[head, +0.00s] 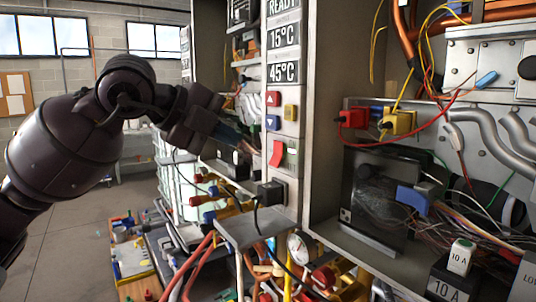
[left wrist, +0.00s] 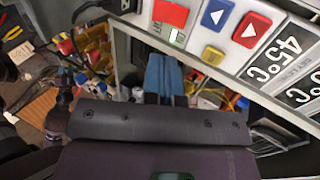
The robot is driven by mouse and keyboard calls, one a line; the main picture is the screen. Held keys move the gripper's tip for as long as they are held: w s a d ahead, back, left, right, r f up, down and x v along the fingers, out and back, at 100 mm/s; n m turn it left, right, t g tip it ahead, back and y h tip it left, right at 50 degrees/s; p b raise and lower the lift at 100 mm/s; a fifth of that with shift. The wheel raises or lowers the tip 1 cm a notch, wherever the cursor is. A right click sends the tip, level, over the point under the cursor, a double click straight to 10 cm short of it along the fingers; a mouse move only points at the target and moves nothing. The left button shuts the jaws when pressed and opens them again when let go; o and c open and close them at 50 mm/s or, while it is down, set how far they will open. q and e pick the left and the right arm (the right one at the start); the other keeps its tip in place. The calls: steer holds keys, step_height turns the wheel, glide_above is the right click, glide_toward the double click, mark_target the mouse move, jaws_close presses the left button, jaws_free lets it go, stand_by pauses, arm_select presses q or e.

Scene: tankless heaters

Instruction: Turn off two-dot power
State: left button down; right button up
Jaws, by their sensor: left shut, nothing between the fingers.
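A narrow grey control panel (head: 283,75) stands upright in the middle of the head view, with READY, 15°C and 45°C displays. Low on it is a red rocker switch (head: 276,153) with a green and white part beside it; the red switch also shows at the top of the left wrist view (left wrist: 170,13). I cannot make out any dot marks. My left gripper (head: 243,143) is shut and empty, its blue fingers (left wrist: 163,72) pointing at the panel just left of the switch. In the wrist view the fingertips overlap the panel's edge near the green part; contact cannot be told.
Above the switch sit a red arrow button (head: 273,98), a blue button (head: 273,122) and a yellow button (head: 291,112). A black plug (head: 270,193) juts out below. An open cabinet with loose wires and copper pipes fills the right. A cluttered bench (head: 130,290) stands lower left.

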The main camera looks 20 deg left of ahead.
mark_target(277, 161)
arm_select(q)
steer(key=p+x, duration=0.1)
steer(key=x, duration=0.8)
steer(key=shift+w+d+p, duration=0.1)
steer(key=shift+w+p, duration=0.05)
steer(key=shift+p, duration=0.25)
steer(key=shift+w+f, duration=0.1)
steer(key=shift+f, duration=0.05)
steer(key=shift+f, duration=0.15)
steer(key=b, duration=0.2)
steer(key=f+t+b, duration=0.1)
steer(key=shift+w+d+h+b, duration=0.2)
steer(key=shift+h+b, duration=0.15)
steer(key=shift+h, duration=0.05)
steer(key=shift+r, duration=0.35)
